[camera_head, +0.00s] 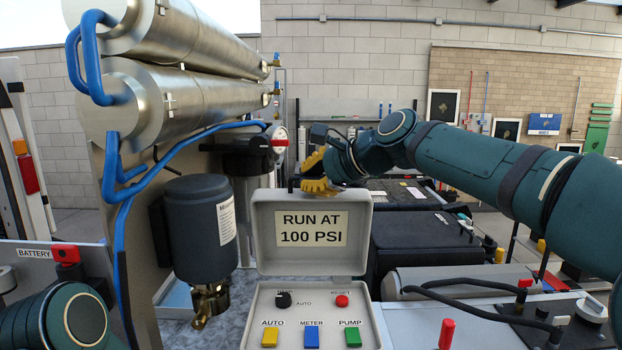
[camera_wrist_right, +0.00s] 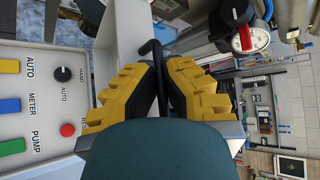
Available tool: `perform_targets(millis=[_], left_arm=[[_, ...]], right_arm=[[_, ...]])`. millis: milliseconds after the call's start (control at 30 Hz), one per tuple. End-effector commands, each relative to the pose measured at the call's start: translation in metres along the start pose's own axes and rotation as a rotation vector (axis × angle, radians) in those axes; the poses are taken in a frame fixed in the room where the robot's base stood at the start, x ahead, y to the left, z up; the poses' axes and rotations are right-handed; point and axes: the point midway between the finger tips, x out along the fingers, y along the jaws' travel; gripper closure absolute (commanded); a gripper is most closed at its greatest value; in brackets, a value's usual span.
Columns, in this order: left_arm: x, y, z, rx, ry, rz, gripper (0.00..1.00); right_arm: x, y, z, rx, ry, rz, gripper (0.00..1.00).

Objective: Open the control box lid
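The control box (camera_head: 312,312) stands in the lower middle of the head view, with its panel of knobs and coloured switches exposed. Its grey lid (camera_head: 310,262) stands raised, about upright, with a "RUN AT 100 PSI" label (camera_head: 311,229) facing me. My right gripper (camera_head: 314,176) is at the lid's top edge. In the right wrist view, its yellow fingers (camera_wrist_right: 158,68) converge on a black bent handle (camera_wrist_right: 151,47) beside the lid; the exact contact is partly hidden. The panel (camera_wrist_right: 40,105) also shows there. My left gripper is out of view; only part of my left arm shows at lower left.
A dark blue motor or filter housing (camera_head: 200,225) and blue hoses stand left of the box. A pressure gauge (camera_head: 279,140) is behind the lid. A black case (camera_head: 420,240) and a bench with cables and a red-handled switch (camera_head: 446,334) are on the right.

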Motion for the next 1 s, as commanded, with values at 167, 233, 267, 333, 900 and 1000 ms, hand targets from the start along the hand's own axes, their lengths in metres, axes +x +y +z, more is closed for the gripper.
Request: perform_targets(millis=[167, 233, 267, 333, 900, 1000], left_arm=[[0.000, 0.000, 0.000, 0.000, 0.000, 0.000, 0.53], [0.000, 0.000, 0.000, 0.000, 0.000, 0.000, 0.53], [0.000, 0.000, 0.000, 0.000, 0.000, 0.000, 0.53], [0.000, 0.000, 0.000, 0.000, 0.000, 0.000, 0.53], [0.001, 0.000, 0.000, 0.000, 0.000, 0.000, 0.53], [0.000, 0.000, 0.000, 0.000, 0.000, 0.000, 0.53]], right_arm=[[0.004, 0.005, -0.004, 0.002, 0.004, 0.014, 1.00], [0.004, 0.005, -0.004, 0.002, 0.004, 0.014, 0.80], [0.004, 0.005, -0.004, 0.002, 0.004, 0.014, 0.70], [0.004, 0.006, -0.004, 0.002, 0.004, 0.015, 0.61], [-0.021, 0.005, -0.005, 0.002, 0.008, 0.010, 0.61], [-0.042, 0.003, -0.005, 0.001, 0.008, 0.005, 0.61]])
